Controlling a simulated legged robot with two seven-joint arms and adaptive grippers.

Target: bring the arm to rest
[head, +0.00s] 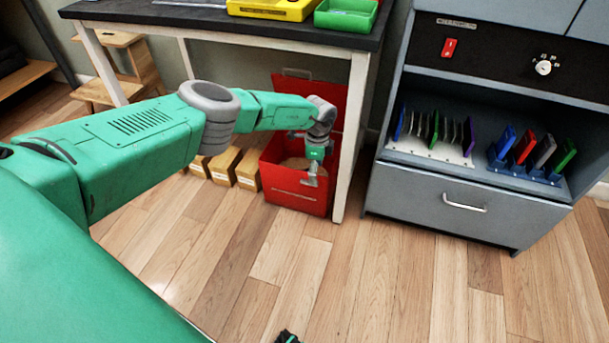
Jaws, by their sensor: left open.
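My left arm reaches in from the left, and its gripper (311,178) is open over the front part of a red box (295,193). The red box stands on the floor under the table, with its red lid raised behind. Something pale brown lies inside the box, but I cannot tell what. The gripper's fingers point down, and I see nothing between them. A small dark piece (287,337) shows at the bottom edge; it is too cut off to tell whether it is my right gripper.
A dark-topped table (225,24) holds a yellow tray (272,8) and a green tray (346,14); its white leg (350,140) stands close right of the gripper. Cardboard boxes (224,165) stand left of the red box. The floor in front is clear.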

